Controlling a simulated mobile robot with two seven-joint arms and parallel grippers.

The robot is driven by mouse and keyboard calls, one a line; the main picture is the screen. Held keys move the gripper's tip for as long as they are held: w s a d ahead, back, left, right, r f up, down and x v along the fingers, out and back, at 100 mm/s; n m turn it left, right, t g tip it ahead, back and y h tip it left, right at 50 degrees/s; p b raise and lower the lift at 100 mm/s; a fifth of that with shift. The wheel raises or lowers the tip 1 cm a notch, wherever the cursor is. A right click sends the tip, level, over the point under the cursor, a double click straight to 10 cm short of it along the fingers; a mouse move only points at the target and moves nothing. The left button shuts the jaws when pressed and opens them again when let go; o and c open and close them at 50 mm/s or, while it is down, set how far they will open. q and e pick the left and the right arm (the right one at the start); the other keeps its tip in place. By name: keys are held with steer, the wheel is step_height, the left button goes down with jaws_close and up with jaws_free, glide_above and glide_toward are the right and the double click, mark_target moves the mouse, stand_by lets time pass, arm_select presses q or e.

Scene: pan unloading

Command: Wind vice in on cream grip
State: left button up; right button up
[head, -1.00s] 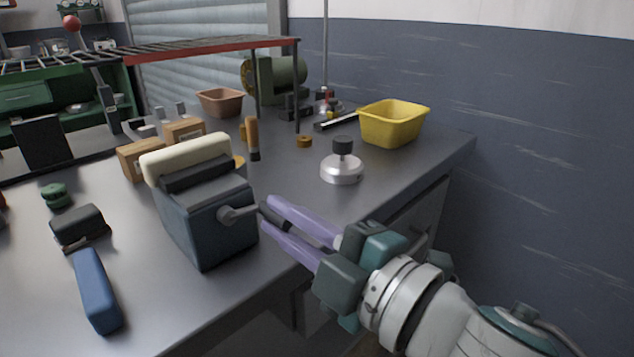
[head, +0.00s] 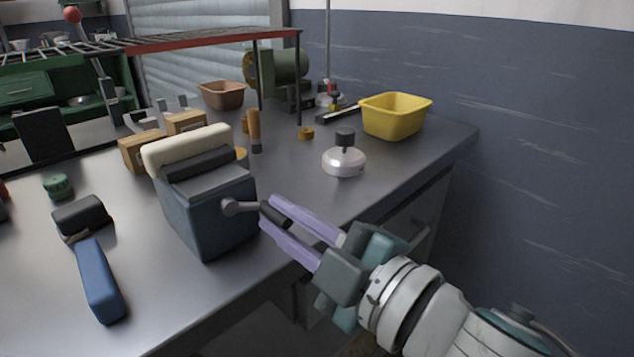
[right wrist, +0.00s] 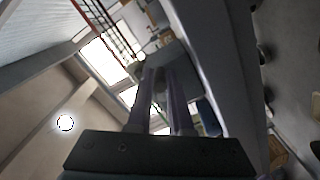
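The vice (head: 212,218) is a dark blue-grey block standing near the table's front edge. A long cream grip (head: 188,148) lies along its top rear, with a dark bar close in front of it; I cannot tell whether they touch. A grey crank sticks out of the vice's right side and ends in a dark handle (head: 277,214). My right gripper (head: 267,212) has its two purple fingers closed around this handle. The fingers also show in the right wrist view (right wrist: 162,75), where the handle cannot be made out. My left gripper is not in view.
A blue-handled tool (head: 99,282) lies left of the vice. Wooden blocks (head: 140,152) and an upright wooden-handled tool (head: 254,130) stand behind it. A silver round weight (head: 344,162) and a yellow bin (head: 396,116) are at the right. The table between vice and weight is clear.

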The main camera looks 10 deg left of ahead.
steer(key=o, duration=0.4)
steer(key=shift+s+d, duration=0.2)
steer(key=shift+d, duration=0.05)
steer(key=p+v, duration=0.2)
steer(key=v, duration=0.7)
steer(key=shift+s+d, duration=0.1)
steer(key=shift+s, duration=0.05)
